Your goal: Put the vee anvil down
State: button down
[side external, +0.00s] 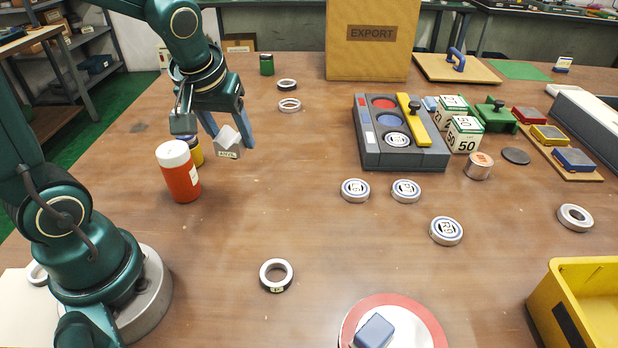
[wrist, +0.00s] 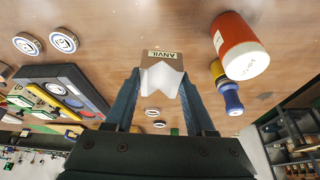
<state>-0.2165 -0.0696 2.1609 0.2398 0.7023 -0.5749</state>
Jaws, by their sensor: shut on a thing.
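The vee anvil (side external: 228,144) is a small light-grey block with a V-shaped notch and a label reading ANVIL. My gripper (side external: 232,132) is shut on it, with a finger on each side. In the side external view it is near the red bottle, at the left of the table; I cannot tell for certain whether its underside touches the table. In the wrist view the anvil (wrist: 161,78) sits between the fingertips, its label edge toward the top of the picture and the white notch facing the camera.
A red bottle with a white cap (side external: 180,172) stands close left of the anvil, with a yellow and blue container (side external: 194,150) behind it. Loose rings (side external: 289,105) lie behind. A grey tray (side external: 430,158) with coloured discs stands to the right.

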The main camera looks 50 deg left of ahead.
jog(key=w+m, duration=0.2)
jog(key=shift+w+r+m+t+h, duration=0.25)
jog(key=shift+r+m+t+h, duration=0.05)
jog(key=shift+r+h, duration=0.1)
jog(key=w+d+f, duration=0.2)
jog(key=d, duration=0.1)
jog(key=w+d+f, duration=0.2)
jog(key=d, duration=0.1)
jog(key=w+d+f, duration=0.2)
jog(key=f, duration=0.1)
jog(key=shift+d, duration=0.4)
jog(key=shift+f, duration=1.95)
jog(key=shift+f, duration=0.2)
jog(key=shift+c, duration=1.2)
grip_release()
